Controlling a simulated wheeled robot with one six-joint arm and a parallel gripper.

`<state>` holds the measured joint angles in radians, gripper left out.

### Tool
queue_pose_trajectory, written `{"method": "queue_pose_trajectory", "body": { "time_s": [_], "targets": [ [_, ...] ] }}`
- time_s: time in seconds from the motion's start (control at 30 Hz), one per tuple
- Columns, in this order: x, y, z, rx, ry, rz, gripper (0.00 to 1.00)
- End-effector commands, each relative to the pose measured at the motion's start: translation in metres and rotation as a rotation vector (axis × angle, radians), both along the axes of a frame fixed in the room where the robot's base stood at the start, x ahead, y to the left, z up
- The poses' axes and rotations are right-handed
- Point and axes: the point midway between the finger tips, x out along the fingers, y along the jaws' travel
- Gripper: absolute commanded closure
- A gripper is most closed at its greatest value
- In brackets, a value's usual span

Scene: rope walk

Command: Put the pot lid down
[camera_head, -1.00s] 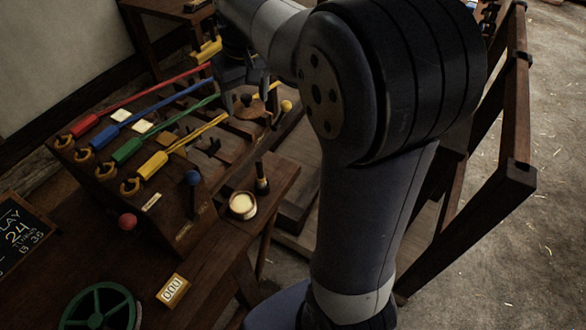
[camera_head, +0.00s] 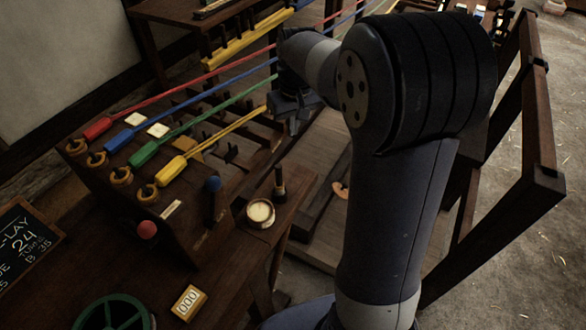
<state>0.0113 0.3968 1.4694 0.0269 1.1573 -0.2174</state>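The small round pot (camera_head: 260,214) stands open on the wooden bench, with pale cream contents showing. I cannot make out a pot lid for certain. An orange-tan curved piece (camera_head: 340,190) shows low down beside my arm, partly hidden by it; I cannot tell what it is.
A dark upright brush or peg (camera_head: 279,184) stands just behind the pot. Red, blue, green and yellow strands (camera_head: 228,126) run from the hooked wooden rack. A counter block (camera_head: 189,302) and green wheel (camera_head: 112,315) are in front. A wooden rail (camera_head: 541,120) stands at right.

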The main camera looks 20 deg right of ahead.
Motion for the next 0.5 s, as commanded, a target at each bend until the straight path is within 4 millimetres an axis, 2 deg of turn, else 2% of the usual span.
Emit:
{"method": "queue_pose_trajectory", "body": {
  "time_s": [0.03,0.3,0.5],
  "targets": [
    [-0.001,0.0,-0.016,0.0,0.007,0.0,1.0],
    [-0.001,0.0,-0.086,0.0,0.005,0.0,1.0],
    [0.0,0.0,-0.111,0.0,0.001,0.0,1.0]
  ]
}}
